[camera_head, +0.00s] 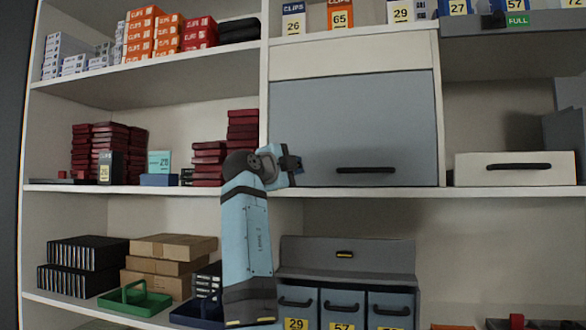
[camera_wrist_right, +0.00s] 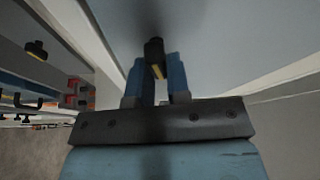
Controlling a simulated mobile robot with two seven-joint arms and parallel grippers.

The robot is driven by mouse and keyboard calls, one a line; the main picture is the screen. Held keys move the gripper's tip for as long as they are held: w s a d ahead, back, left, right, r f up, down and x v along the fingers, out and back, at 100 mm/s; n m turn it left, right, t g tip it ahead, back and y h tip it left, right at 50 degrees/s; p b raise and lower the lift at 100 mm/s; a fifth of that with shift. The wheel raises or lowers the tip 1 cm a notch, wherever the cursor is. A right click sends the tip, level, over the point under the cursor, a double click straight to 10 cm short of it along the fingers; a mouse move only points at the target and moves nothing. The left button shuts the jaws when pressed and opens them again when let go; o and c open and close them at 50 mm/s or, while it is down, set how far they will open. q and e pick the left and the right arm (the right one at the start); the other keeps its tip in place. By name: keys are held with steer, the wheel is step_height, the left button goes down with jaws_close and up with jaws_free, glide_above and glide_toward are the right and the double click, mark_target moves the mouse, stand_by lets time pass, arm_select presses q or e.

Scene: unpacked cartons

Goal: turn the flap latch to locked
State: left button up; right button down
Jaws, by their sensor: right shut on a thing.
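The grey-blue flap (camera_head: 350,115) closes the upper middle compartment of the shelf and has a dark bar handle (camera_head: 366,170) near its bottom edge. My right gripper (camera_head: 293,163) is at the flap's lower left part. In the right wrist view my right gripper (camera_wrist_right: 156,75) has its two blue fingers on either side of the small black latch (camera_wrist_right: 154,47), which carries a yellow mark, and is shut on it. In the head view the gripper hides this latch. I cannot tell its turned position. My left gripper is not in view.
Dark red boxes (camera_head: 208,163) stand left of my arm. A white drawer (camera_head: 514,169) is at right.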

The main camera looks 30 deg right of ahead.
steer(key=shift+m+g+y, duration=0.3)
steer(key=shift+m+y, duration=0.1)
steer(key=shift+m, duration=0.8)
steer(key=c, duration=1.1)
jaws_free()
steer(key=b+v, duration=0.1)
steer(key=v, duration=1.3)
steer(key=shift+d, duration=0.1)
